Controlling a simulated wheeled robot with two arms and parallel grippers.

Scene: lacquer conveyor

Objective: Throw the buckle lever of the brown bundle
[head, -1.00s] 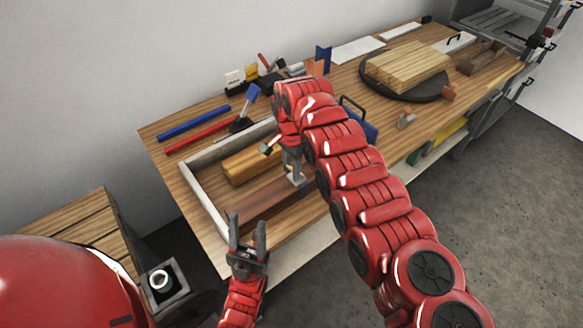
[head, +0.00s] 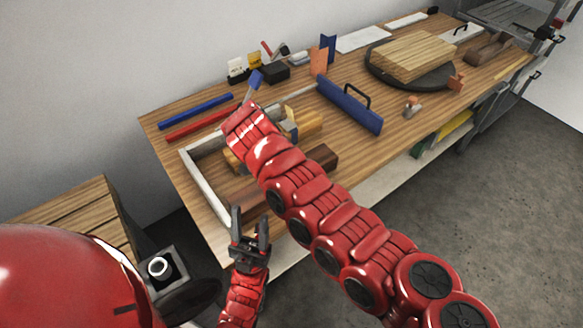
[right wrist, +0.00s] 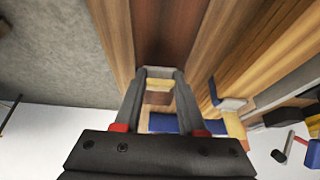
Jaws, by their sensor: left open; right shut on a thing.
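The brown bundle (head: 322,158) shows as a dark wood end to the right of my right arm in the head view. In the right wrist view dark brown wood (right wrist: 168,30) lies beyond the fingertips. My right gripper (right wrist: 159,74) is shut on a small tan-topped piece (right wrist: 159,83). I cannot tell whether this is the buckle lever. The head view hides that gripper. My left gripper (head: 250,217) is open and empty by the table's front-left corner.
A light wood bundle (head: 305,125) lies partly behind my right arm. A pale frame (head: 205,185) borders the work area. A blue handled bar (head: 350,107) stands to the right. Blue (head: 195,117) and red (head: 202,125) bars lie at the back left. A round black plate (head: 405,88) carries planks.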

